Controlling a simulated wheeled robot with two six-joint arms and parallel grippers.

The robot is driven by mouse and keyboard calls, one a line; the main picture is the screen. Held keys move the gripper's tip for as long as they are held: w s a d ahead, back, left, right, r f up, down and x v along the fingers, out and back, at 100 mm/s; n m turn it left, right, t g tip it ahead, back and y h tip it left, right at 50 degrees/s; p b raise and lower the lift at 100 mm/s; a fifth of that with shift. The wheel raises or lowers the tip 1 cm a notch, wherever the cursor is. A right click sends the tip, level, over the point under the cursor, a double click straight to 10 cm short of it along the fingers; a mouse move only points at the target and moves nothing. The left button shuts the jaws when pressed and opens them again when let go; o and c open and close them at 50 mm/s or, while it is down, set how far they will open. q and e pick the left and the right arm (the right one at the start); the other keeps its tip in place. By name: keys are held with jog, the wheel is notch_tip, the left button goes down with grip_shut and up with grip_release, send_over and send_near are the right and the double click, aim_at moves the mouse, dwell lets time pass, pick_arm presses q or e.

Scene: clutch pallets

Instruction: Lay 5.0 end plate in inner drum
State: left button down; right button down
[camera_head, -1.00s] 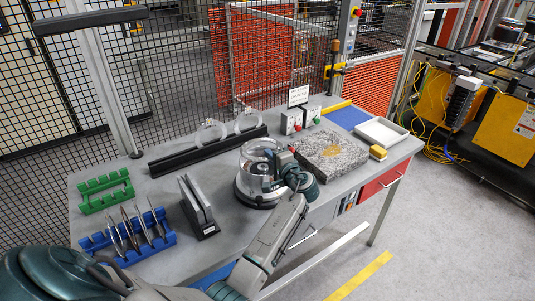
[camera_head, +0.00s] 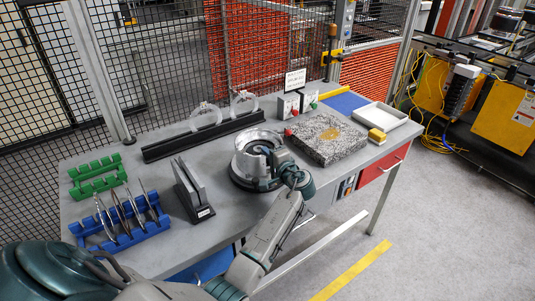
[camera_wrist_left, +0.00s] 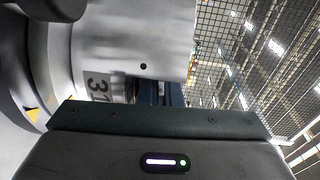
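The silver drum (camera_head: 240,145) stands on a dark round base near the middle of the table, its open top facing up. My left gripper (camera_head: 276,162) is at the drum's right side, low against its rim; its fingertips are largely hidden by my wrist, so I cannot tell open from shut or whether it holds a plate. In the left wrist view a large pale cylinder (camera_wrist_left: 140,40) with a "31" label fills the upper left. Thin plates (camera_head: 122,213) stand upright in a blue rack (camera_head: 95,235). I cannot read which is 5.0. My right gripper is not in view.
A green rack (camera_head: 97,178) and a black stand with grey plates (camera_head: 192,188) are left of the drum. Behind is a black rail with clear rings (camera_head: 205,132).

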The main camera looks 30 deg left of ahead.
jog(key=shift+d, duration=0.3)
pick_arm(q)
jog(key=c, duration=1.5)
grip_release()
jog(key=shift+s, duration=0.1)
jog(key=shift+c, duration=0.2)
jog(key=shift+f, duration=0.1)
